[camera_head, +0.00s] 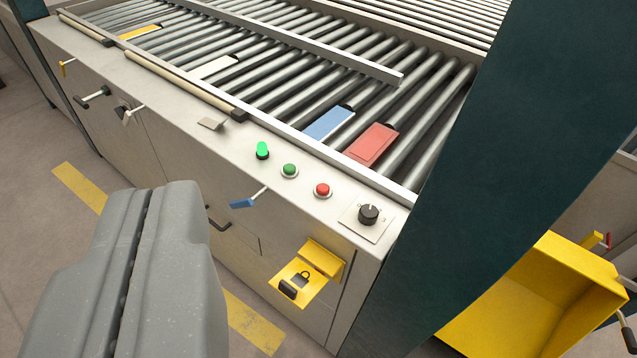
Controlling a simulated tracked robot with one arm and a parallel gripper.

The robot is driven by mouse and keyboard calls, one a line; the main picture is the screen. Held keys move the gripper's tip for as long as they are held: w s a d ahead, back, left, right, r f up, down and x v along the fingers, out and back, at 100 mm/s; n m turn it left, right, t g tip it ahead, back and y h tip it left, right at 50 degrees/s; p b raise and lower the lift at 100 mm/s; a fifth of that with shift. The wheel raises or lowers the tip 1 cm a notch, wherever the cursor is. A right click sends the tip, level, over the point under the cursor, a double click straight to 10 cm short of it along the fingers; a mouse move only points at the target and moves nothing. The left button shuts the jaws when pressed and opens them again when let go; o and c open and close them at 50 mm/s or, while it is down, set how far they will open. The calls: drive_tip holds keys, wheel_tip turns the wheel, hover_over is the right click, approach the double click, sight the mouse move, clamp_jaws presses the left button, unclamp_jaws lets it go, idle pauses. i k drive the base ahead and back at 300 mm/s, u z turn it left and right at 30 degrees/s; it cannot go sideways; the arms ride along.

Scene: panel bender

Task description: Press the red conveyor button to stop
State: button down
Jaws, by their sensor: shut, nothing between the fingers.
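The red conveyor button (322,190) sits in a pale ring on the machine's light front ledge, between a green button (289,171) and a black rotary knob (368,214). A green indicator lamp (262,150) stands left of the green button and looks lit. My gripper (168,190) is in the lower left, its two grey fingers shut together with nothing between them. It is apart from the red button, to its left and nearer the camera. Nothing covers the button.
The roller conveyor (285,85) carries a blue plate (329,123), a red plate (373,145), a white one and a yellow one. A blue-handled lever (243,203) juts from the front panel. A yellow lock box (305,278) is below. A dark post (500,150) and yellow bin (540,295) stand right.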

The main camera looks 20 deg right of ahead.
sight(322, 189)
drive_tip(key=z, duration=0.1)
drive_tip(key=i, duration=0.95)
drive_tip(key=u, duration=0.1)
